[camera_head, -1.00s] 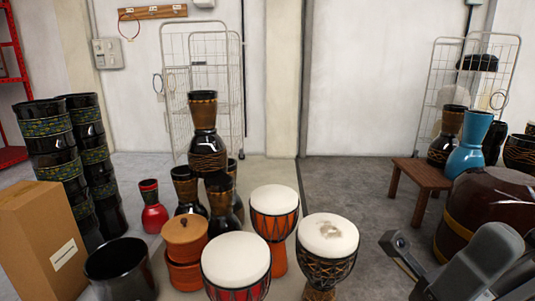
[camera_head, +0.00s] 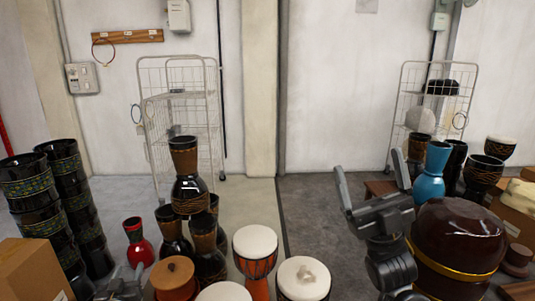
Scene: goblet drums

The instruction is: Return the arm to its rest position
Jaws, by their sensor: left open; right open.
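My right gripper (camera_head: 369,168) is raised at the right of centre, with its two grey fingers spread and nothing between them. Its arm comes up from the bottom edge, in front of the large dark brown drum (camera_head: 455,240). My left gripper (camera_head: 122,284) shows only partly at the bottom left, in front of the drums there; it is open, and I see nothing held in it. Much of the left arm is out of view.
Goblet drums stand close below, including an orange one (camera_head: 255,250) and a white-topped one (camera_head: 303,280). A dark drum (camera_head: 187,180) is stacked on others. A cardboard box (camera_head: 35,270) is at left.

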